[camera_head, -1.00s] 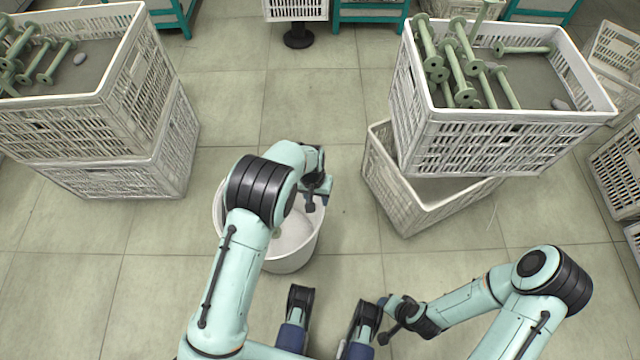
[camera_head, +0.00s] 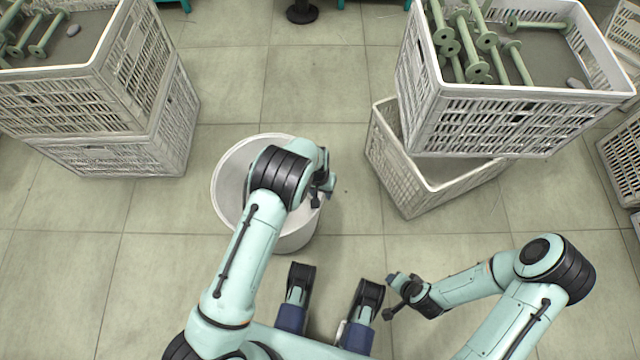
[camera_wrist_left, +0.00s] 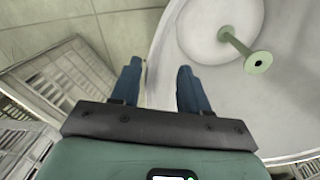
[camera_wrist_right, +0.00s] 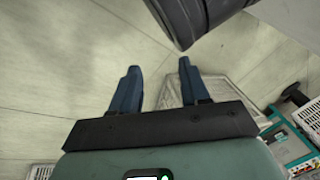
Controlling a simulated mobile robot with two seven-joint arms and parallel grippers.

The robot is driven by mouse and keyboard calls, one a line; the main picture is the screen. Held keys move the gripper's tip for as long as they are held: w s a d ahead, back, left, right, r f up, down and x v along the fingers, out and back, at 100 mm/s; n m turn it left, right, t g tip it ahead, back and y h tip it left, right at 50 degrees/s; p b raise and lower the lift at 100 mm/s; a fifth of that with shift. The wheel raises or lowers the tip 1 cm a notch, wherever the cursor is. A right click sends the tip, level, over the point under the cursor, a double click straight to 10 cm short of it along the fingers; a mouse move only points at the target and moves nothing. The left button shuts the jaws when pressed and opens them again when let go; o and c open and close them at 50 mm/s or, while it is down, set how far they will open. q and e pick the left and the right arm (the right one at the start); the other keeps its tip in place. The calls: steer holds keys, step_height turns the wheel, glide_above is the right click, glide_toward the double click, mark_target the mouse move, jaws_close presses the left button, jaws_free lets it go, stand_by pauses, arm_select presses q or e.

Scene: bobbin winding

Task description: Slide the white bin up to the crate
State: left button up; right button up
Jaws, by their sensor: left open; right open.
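The white bin (camera_head: 228,190) stands upright on the floor left of centre. My left arm crosses over it and hides part of its inside. My left gripper (camera_head: 323,188) is at the bin's right rim. In the left wrist view, its open fingers (camera_wrist_left: 158,88) are apart, and the bin's rim appears to pass between them. A green bobbin (camera_wrist_left: 245,50) shows inside the bin (camera_wrist_left: 215,90). A white crate (camera_head: 400,178) sits on the floor to the bin's right, with a gap between them. My right gripper (camera_head: 398,290) is open and empty near my base; its fingers (camera_wrist_right: 155,90) show apart.
An upper crate (camera_head: 520,125) holding green bobbins is stacked on the floor crate. Another crate stack (camera_head: 120,150) stands at the left, also with bobbins on top. Open tiled floor (camera_head: 345,190) lies between the bin and the right stack. A black round foot (camera_head: 302,14) stands at the back.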

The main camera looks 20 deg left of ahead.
arm_select(q)
steer(key=shift+d+f, duration=0.1)
steer(key=shift+f, duration=1.05)
jaws_close()
steer(key=shift+s, duration=0.1)
stand_by(0.6)
